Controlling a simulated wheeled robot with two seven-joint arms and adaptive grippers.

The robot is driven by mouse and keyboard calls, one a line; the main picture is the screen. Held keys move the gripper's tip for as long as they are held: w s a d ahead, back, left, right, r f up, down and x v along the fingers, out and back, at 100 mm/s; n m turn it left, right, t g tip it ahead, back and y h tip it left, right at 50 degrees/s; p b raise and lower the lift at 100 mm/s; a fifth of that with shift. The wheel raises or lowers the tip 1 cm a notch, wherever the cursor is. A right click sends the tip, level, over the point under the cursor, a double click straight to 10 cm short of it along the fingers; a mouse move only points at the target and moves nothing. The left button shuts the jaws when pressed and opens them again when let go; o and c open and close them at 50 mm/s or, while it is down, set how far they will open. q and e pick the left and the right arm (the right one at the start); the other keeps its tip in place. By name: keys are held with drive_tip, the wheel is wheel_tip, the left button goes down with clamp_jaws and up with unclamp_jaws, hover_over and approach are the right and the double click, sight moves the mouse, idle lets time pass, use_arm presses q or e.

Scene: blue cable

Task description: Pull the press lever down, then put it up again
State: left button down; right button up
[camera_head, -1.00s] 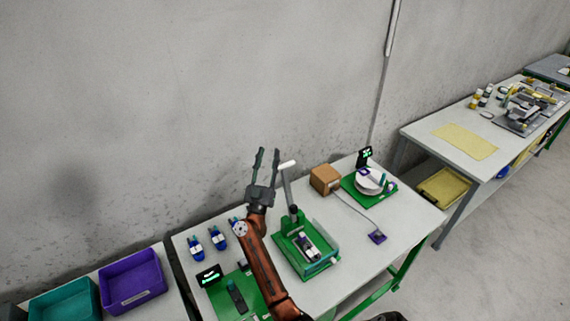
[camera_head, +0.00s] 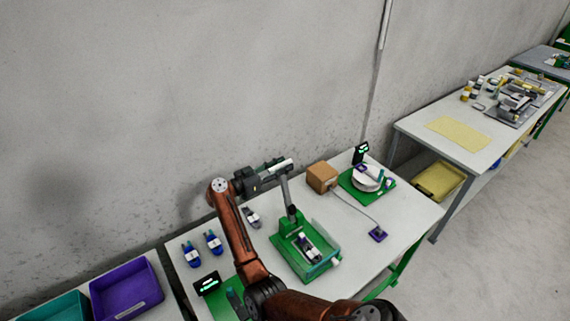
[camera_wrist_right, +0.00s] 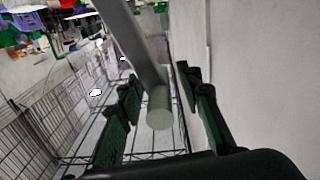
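The press (camera_head: 322,268) has a green base on the table, and its grey lever (camera_head: 285,190) stands up, topped by a white handle (camera_head: 288,163). My right gripper (camera_head: 274,167) is level with the handle at the lever's top. In the right wrist view the round end of the handle (camera_wrist_right: 160,108) lies between the two green-padded fingers (camera_wrist_right: 163,103). The fingers are apart, with a gap visible on both sides of the handle. My left gripper is not in view.
A brown box (camera_head: 322,177) and a green fixture with a white round part (camera_head: 367,180) stand right of the press. A cable runs to a purple block (camera_head: 377,234). Blue items (camera_head: 203,246) lie left. The grey wall is close behind.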

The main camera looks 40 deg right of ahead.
drive_tip(key=shift+s+d, duration=0.1)
drive_tip(key=shift+d, duration=0.75)
drive_tip(key=shift+c, duration=0.5)
drive_tip(key=shift+a, duration=0.1)
clamp_jaws()
